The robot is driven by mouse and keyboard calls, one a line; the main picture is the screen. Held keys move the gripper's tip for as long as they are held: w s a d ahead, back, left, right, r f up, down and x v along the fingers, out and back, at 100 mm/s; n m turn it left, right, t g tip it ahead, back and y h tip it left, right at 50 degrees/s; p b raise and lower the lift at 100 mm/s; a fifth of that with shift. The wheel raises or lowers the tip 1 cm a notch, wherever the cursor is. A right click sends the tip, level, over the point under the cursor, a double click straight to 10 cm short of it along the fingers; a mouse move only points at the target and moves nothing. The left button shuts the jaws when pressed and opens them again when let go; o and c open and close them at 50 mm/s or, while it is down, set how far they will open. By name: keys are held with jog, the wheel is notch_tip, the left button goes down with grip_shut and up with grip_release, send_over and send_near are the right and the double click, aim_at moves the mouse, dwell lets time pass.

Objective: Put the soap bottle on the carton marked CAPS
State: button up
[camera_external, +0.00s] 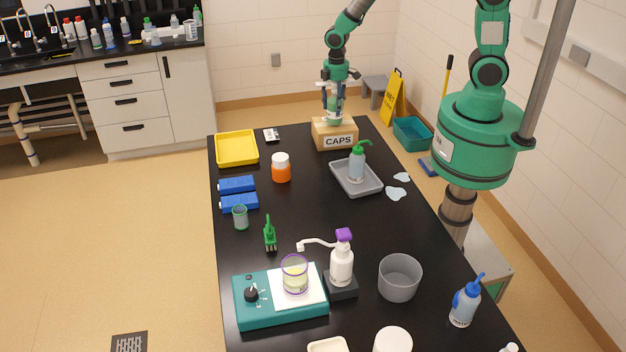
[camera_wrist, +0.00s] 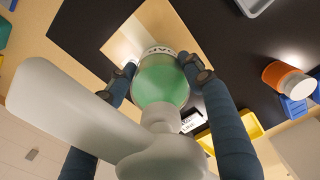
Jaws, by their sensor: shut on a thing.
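The soap bottle (camera_wrist: 160,86) has a clear body with green contents, a white pump top and a label partly reading "AP". It fills the middle of the wrist view. My gripper (camera_wrist: 160,66) is shut around its body, one finger on each side. In the external view my gripper (camera_external: 334,95) points down at the far end of the table, with the bottle (camera_external: 334,112) upright below it. The tan carton marked CAPS (camera_external: 324,139) stands directly beneath. I cannot tell whether the bottle's base touches the carton's top.
On the black table (camera_external: 300,210), a yellow tray (camera_external: 237,163) and an orange jar (camera_external: 281,172) stand left of the carton. A grey tray (camera_external: 344,188) holding a green-topped spray bottle (camera_external: 357,165) stands nearer, to the right.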

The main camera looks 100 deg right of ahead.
jog(key=shift+f, duration=0.25)
jog(key=shift+f, duration=0.15)
jog(key=o, duration=1.7)
notch_tip(320, 180, up, 12)
jog(key=shift+r, duration=0.15)
